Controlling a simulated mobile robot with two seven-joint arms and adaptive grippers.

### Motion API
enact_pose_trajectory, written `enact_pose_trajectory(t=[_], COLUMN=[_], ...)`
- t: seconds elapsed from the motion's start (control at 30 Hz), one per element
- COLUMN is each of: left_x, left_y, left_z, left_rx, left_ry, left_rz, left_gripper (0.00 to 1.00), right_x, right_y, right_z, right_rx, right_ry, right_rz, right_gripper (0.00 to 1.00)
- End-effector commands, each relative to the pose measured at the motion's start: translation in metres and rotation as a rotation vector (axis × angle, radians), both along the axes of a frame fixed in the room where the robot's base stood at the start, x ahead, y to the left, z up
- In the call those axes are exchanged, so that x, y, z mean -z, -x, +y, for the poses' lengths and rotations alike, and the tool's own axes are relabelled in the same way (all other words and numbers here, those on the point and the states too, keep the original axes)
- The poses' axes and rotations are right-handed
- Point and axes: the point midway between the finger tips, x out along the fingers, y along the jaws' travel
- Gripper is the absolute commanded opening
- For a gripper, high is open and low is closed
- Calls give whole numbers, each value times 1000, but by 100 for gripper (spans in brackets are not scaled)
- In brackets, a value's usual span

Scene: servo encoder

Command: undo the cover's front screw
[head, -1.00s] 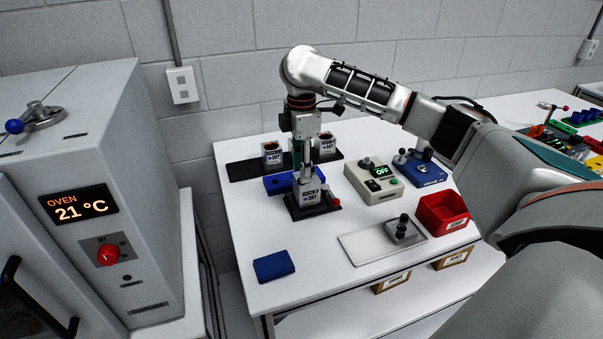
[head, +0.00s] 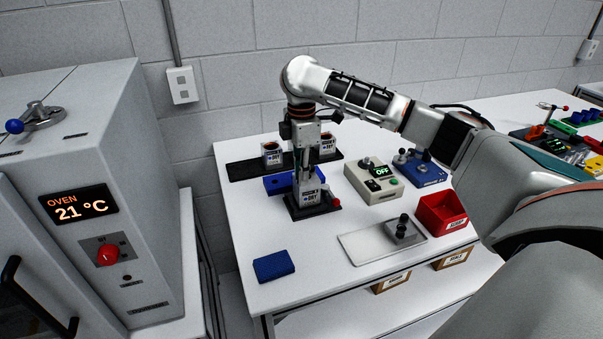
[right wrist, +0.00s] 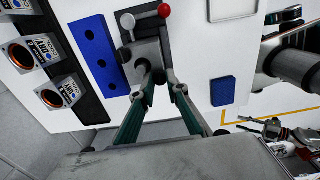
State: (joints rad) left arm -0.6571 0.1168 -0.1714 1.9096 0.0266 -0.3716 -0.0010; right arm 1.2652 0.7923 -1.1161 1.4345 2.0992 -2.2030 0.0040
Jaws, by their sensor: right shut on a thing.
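The servo unit (head: 309,197), a small grey box with a dark printed label, stands upright in a black fixture (head: 325,209) with a red knob. The fixture also shows in the right wrist view (right wrist: 149,47), with red and white knobs. My right gripper (head: 308,173) points down right over the servo's top. Its green fingers (right wrist: 160,77) are closed in on a thing there, which is too small and hidden to make out. The cover's front screw cannot be told apart.
A blue block with holes (head: 278,185) is close behind the fixture. Two more servo units (head: 271,155) stand on a black strip behind it. A grey OFF box (head: 373,181), red bin (head: 443,213) and pale plate (head: 365,246) are to the right. The front-left table is mostly clear around a blue pad (head: 273,266).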

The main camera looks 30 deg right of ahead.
Motion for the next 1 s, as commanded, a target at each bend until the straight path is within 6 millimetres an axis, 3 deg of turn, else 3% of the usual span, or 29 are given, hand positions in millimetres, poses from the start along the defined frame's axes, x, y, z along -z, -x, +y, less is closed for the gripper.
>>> enact_pose_trajectory(t=[0.37, 1.0], left_x=[0, -1], left_y=[0, -3], left_z=[-2, 3], left_rx=[-3, 8], left_ry=[4, -8], left_rz=[0, -6], left_gripper=[40, 40], right_x=[0, 1], right_y=[0, 0], right_z=[0, 1], right_rx=[-221, -829], right_ry=[-1, -1], right_rz=[1, 2], right_gripper=[0, 0])
